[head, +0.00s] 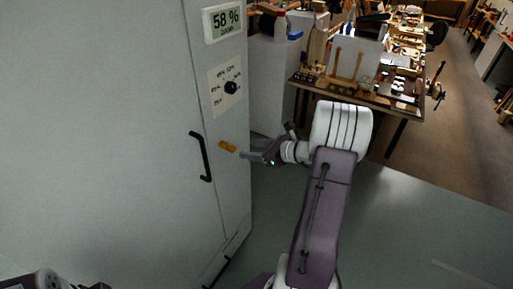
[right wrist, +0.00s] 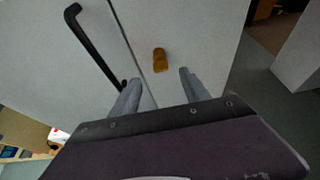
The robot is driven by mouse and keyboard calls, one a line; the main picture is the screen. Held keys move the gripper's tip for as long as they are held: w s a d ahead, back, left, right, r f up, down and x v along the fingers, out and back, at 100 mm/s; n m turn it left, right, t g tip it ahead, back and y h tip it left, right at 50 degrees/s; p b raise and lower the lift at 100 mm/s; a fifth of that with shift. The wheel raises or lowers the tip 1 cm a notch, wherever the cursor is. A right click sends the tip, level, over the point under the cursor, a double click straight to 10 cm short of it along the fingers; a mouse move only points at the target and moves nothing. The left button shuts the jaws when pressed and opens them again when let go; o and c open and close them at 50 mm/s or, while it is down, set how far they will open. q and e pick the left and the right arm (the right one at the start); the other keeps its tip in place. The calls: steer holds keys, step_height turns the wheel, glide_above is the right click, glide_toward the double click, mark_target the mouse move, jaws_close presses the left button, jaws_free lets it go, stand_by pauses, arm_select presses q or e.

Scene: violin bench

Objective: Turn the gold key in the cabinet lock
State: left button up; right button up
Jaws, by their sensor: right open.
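The gold key (head: 228,147) sticks out of the front of the tall grey cabinet (head: 100,120), right of the black door handle (head: 201,157). My right gripper (head: 246,156) is open, with its fingertips just right of the key in the head view. In the right wrist view the key (right wrist: 160,60) lies beyond and between the two spread fingers (right wrist: 160,80), apart from them. The lock behind the key is hidden. At the bottom left of the head view a part of my left arm shows, but its fingertips cannot be made out.
Above the key are a black dial (head: 231,87) and a display reading 58 % (head: 226,21). A grey box-like cupboard (head: 272,85) and a cluttered workbench (head: 385,92) stand behind my right arm. The floor (head: 420,220) at the right is clear.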

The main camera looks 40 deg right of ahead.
mark_target(232, 148)
steer(key=p+x, duration=0.1)
steer(key=x, duration=0.6)
steer(key=shift+s+a, duration=0.1)
steer(key=shift+w+f, duration=0.15)
steer(key=shift+w, duration=0.1)
